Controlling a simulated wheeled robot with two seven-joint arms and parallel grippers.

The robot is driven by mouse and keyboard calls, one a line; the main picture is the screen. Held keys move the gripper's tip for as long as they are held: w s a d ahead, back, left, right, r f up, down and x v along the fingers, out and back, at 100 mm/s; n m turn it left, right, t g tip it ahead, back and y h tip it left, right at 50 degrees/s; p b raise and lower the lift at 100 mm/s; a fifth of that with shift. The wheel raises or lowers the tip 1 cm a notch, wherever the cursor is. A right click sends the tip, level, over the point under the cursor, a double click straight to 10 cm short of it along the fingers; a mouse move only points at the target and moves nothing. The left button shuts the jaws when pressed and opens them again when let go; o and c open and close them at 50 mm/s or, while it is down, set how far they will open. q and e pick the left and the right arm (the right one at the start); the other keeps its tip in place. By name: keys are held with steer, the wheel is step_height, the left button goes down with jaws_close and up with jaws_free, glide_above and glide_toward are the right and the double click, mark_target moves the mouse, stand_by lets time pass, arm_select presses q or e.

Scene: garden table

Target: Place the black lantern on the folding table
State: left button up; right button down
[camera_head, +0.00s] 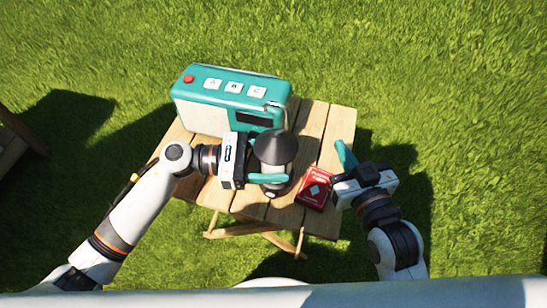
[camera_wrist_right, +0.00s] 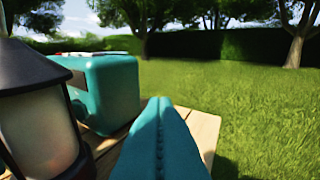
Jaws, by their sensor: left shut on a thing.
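The black lantern (camera_head: 273,148) has a dark cone-shaped top and a pale frosted body. It is upright over the wooden folding table (camera_head: 310,135), in front of the radio; I cannot tell whether its base touches the planks. My left gripper (camera_head: 268,178) is shut on the lantern from the left, with teal fingers around its body. The lantern (camera_wrist_right: 38,110) also fills the left side of the right wrist view. My right gripper (camera_head: 345,155) is at the table's right edge, its teal fingers together and empty; they show in the right wrist view (camera_wrist_right: 160,135).
A teal radio (camera_head: 215,85) with A, B and C buttons stands at the table's back left, close behind the lantern. A red card box (camera_head: 314,188) lies on the table between the lantern and my right gripper. Bare planks show at the back right. Grass surrounds the table.

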arm_select(q)
steer(key=o, duration=1.3)
arm_select(e)
steer(key=shift+r, duration=0.3)
